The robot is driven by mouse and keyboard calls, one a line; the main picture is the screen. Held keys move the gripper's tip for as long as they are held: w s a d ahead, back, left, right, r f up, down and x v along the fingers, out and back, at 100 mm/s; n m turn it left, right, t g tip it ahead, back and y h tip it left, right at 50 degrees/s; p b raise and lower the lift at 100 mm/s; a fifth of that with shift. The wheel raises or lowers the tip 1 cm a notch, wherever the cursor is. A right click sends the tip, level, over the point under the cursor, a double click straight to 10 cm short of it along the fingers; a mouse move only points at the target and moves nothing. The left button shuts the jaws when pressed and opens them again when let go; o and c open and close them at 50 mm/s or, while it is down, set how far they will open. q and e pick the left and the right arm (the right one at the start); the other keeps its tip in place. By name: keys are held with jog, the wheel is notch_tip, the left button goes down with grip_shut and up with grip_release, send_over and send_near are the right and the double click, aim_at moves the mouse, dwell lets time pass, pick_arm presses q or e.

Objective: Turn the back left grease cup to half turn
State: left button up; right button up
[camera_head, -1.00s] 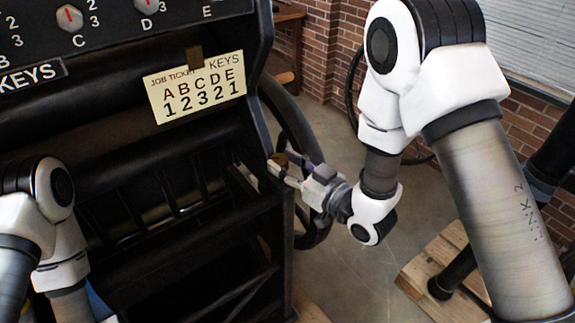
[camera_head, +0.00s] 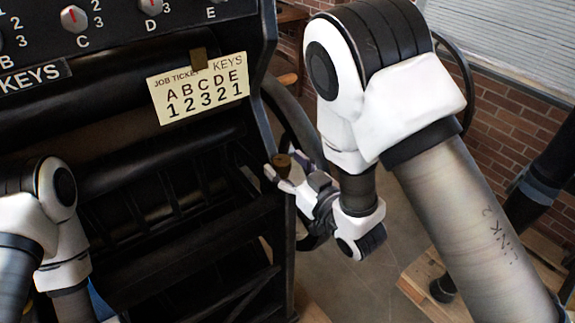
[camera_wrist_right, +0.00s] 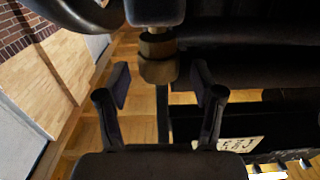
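A brass-coloured grease cup (camera_head: 282,161) sits at the right side of the black press (camera_head: 262,222); I cannot tell from these views which named cup it is. My right gripper (camera_head: 287,174) is right at this cup in the head view, partly overlapping it. In the right wrist view the cup (camera_wrist_right: 158,67) lies just beyond the two spread fingertips (camera_wrist_right: 160,88), roughly centred between them. The fingers are open and hold nothing. My left arm shows at the lower left of the head view, but its gripper does not show.
A job ticket card (camera_head: 199,88) hangs on the press front, below a panel with red-marked knobs (camera_head: 150,10). A large black wheel (camera_head: 290,120) stands behind my right gripper. A wooden pallet (camera_head: 425,280) lies on the floor to the right.

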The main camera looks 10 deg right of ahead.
aim_at(275, 117)
notch_tip(275, 117, up, 10)
jog(key=shift+r, duration=0.1)
dwell(0.4)
